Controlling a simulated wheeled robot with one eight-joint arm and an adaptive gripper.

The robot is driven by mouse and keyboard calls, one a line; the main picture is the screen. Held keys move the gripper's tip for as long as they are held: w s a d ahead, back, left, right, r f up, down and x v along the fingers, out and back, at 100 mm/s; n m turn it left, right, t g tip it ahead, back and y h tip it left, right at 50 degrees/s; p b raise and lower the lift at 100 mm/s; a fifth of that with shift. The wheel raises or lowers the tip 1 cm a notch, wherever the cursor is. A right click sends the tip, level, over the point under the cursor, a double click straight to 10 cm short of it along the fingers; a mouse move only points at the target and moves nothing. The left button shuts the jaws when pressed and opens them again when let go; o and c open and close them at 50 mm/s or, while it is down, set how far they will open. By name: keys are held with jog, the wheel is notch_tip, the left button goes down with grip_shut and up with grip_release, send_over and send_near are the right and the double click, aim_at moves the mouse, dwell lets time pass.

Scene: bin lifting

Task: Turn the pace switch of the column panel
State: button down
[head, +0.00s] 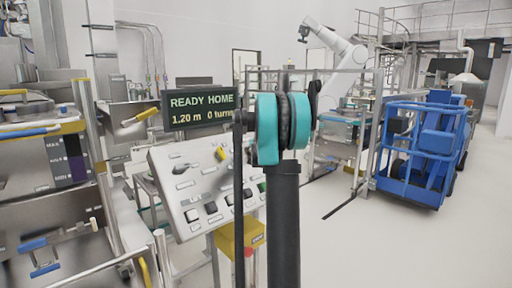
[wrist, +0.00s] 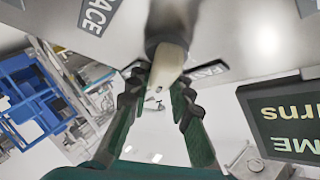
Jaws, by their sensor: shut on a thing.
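In the wrist view the pace switch (wrist: 171,58) is a dark round knob with a cream grip bar, beside a label reading PACE and another partly hidden one starting with FA. My gripper (wrist: 160,84) has its two dark green fingers closed on the bar from either side. In the head view the column panel (head: 178,208) is a tilted grey plate with knobs, buttons and labels. My arm stands in front of its right part, and my gripper's fingers are hidden there.
A dark display (head: 201,107) above the panel reads READY HOME, 1.20 m, 0 turns. A yellow box (head: 240,238) with a red button is below the panel. A blue cart (head: 415,150) stands at the right. Pale floor is open at the lower right.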

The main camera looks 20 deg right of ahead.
jog(key=shift+s+d+f+m+g+h, duration=0.15)
jog(key=shift+m+g+h, duration=0.2)
jog(key=shift+m+g, duration=0.85)
jog(key=shift+s+f+m+g+h, duration=0.1)
jog(key=shift+m+g+h, duration=0.4)
jog(key=shift+m, duration=1.2)
jog(key=c, duration=1.4)
grip_release()
jog(key=shift+o, duration=0.2)
jog(key=v, duration=1.2)
jog(key=shift+r, duration=0.15)
jog(key=shift+w, duration=0.15)
